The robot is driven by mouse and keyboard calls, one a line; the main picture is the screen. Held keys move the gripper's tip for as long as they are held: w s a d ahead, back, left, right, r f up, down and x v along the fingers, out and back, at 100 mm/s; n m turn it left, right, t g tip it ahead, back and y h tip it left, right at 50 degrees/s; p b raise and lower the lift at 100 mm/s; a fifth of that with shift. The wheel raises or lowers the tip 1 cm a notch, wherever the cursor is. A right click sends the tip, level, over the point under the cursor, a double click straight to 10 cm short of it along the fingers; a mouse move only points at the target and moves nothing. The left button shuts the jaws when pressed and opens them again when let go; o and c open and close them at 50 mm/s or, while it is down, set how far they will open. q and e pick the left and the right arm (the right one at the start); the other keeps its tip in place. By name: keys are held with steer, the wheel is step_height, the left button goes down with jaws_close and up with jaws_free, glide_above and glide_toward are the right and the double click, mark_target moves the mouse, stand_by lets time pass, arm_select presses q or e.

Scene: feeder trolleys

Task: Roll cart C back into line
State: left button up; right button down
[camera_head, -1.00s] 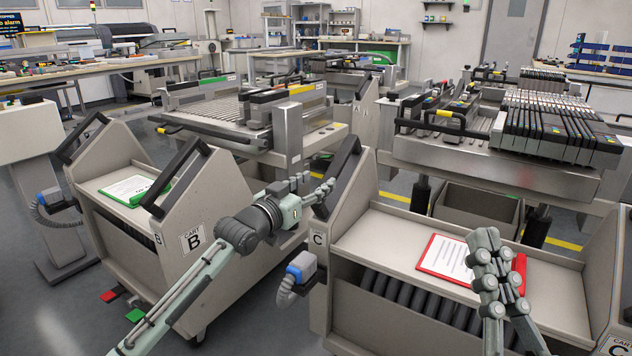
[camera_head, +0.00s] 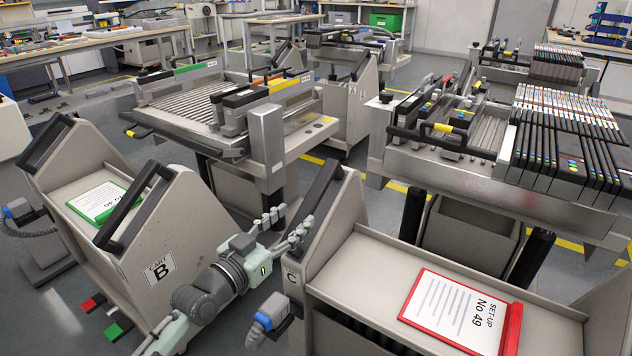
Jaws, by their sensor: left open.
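Cart C (camera_head: 352,262) is the beige trolley at the lower right, marked C on its left end panel. A black bar handle (camera_head: 322,208) runs along the sloping top of that panel. A red-edged set-up sheet, No 49 (camera_head: 458,308), lies on its shelf. Its lower part is cut off by the frame. My left gripper (camera_head: 292,222) is open, its fingers pointing up and right, just left of the handle and near the panel. I cannot tell whether it touches. Nothing shows between its fingers. My right gripper is out of view.
A metal feeder table (camera_head: 265,150) stands behind my left gripper. Another, loaded with black feeders (camera_head: 570,140), stands behind cart C. A blue connector (camera_head: 270,312) sits at cart C's left end.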

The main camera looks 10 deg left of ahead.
mark_target(306, 206)
arm_select(q)
steer(key=shift+x, duration=3.85)
steer(key=shift+c, duration=0.4)
jaws_close()
